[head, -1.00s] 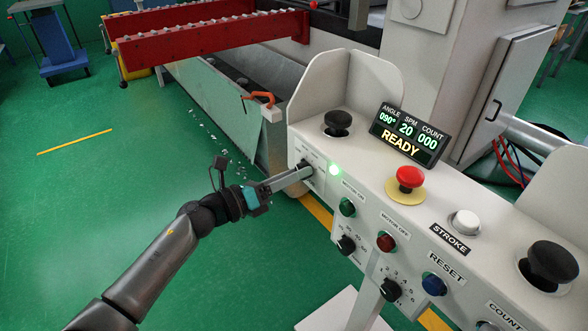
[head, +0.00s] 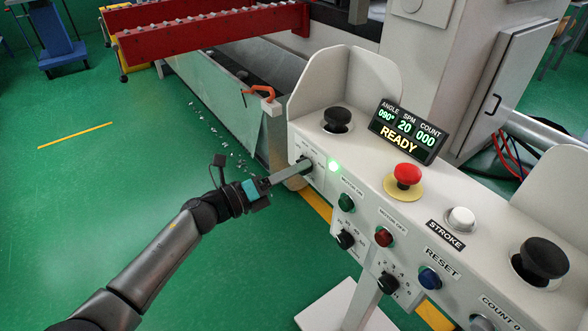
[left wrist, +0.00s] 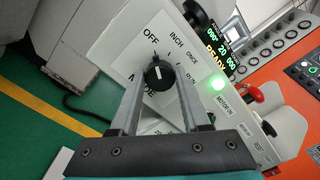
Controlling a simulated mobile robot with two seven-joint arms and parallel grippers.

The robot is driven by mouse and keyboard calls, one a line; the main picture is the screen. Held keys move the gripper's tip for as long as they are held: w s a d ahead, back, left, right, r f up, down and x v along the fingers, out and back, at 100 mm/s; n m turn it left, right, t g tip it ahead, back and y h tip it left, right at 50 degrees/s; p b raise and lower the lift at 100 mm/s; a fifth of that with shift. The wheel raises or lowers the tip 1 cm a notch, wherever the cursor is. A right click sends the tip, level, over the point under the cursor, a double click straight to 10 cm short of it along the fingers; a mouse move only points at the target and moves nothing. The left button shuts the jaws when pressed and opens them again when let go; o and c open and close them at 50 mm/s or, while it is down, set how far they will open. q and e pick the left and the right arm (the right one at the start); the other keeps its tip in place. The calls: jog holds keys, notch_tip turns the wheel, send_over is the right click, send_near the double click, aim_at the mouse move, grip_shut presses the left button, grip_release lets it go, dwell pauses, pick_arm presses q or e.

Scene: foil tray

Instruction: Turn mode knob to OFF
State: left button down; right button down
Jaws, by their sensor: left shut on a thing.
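The mode knob (left wrist: 159,76) is a round black knob with a light mark on its face, on a white label plate. The plate reads OFF (left wrist: 151,36) at its upper left, then INCH and ONCE to the right; the lower text is partly hidden by a finger. The knob sits between the two fingers of my left gripper (left wrist: 160,82), which is shut on it. In the head view, my left gripper (head: 303,168) reaches the left end of the control panel's front, and its fingers largely hide the knob. I cannot tell exactly which label the knob points at. My right gripper is out of view.
The control panel (head: 322,205) carries a lit green lamp (head: 334,167) close beside the gripper, a red mushroom button (head: 407,174), black palm buttons and more knobs. A display (head: 409,131) reads READY. A side guard (head: 345,80) rises above. Open green floor lies left.

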pick_arm(q)
jog(key=shift+c, duration=1.8)
grip_release()
jog(key=shift+a, duration=0.1)
jog(key=p+v, duration=0.2)
jog(key=v, duration=1.3)
jog(key=shift+p, duration=0.35)
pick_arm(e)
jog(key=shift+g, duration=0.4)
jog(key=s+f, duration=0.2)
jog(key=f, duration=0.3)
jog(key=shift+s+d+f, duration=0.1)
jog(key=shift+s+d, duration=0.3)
pick_arm(q)
jog(key=shift+s, duration=0.1)
